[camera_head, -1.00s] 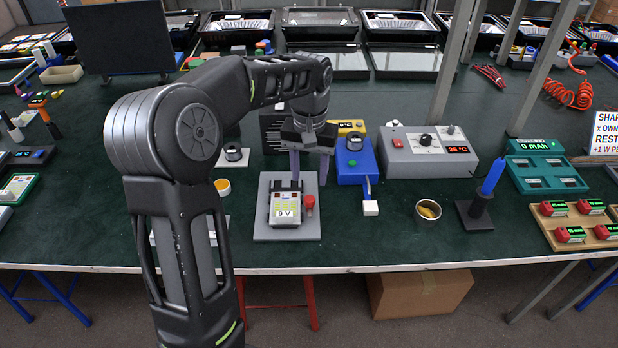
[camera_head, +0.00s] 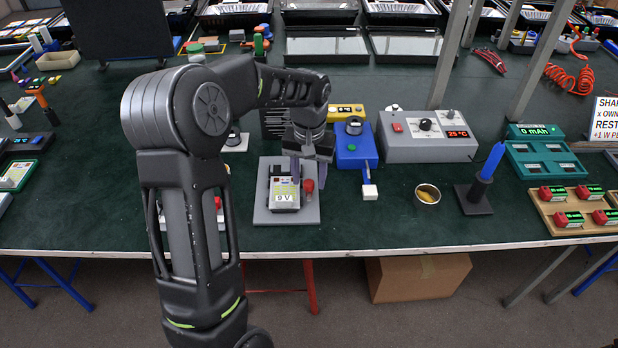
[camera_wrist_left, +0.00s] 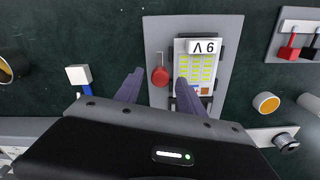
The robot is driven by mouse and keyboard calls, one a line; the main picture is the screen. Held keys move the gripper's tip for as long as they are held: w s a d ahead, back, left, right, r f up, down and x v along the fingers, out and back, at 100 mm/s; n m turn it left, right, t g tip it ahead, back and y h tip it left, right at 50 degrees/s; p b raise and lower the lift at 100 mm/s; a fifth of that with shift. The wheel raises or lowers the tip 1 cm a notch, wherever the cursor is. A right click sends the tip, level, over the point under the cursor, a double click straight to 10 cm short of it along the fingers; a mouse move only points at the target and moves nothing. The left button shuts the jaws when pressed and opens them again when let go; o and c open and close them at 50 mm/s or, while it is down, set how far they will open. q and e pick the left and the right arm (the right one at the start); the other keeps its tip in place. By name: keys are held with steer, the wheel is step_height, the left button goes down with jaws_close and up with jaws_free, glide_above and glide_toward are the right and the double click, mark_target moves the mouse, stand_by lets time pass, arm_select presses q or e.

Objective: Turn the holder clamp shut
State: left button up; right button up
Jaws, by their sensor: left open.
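A grey plate (camera_head: 260,214) bears a holder with a 9 V block (camera_head: 284,193). Beside the block, on its right, is a red-knobbed clamp handle (camera_head: 309,185). My left gripper (camera_head: 308,174) hangs over the back right part of the plate, open and empty. In the left wrist view the two purple fingers (camera_wrist_left: 157,90) are spread, with the red knob (camera_wrist_left: 160,76) between them in the picture. The knob appears just beyond the fingertips; I cannot tell whether they touch it. The right gripper is not in view.
A blue unit (camera_head: 347,160) with a white-ended lever (camera_head: 370,191) stands close on the right. A grey control box (camera_head: 428,136), a small bowl (camera_head: 427,194) and a blue rod on a black stand (camera_head: 474,195) are farther right. Table is bare in front of the lever.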

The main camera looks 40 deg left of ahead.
arm_select(q)
steer(key=shift+f, duration=0.4)
steer(key=shift+c, duration=0.5)
jaws_close()
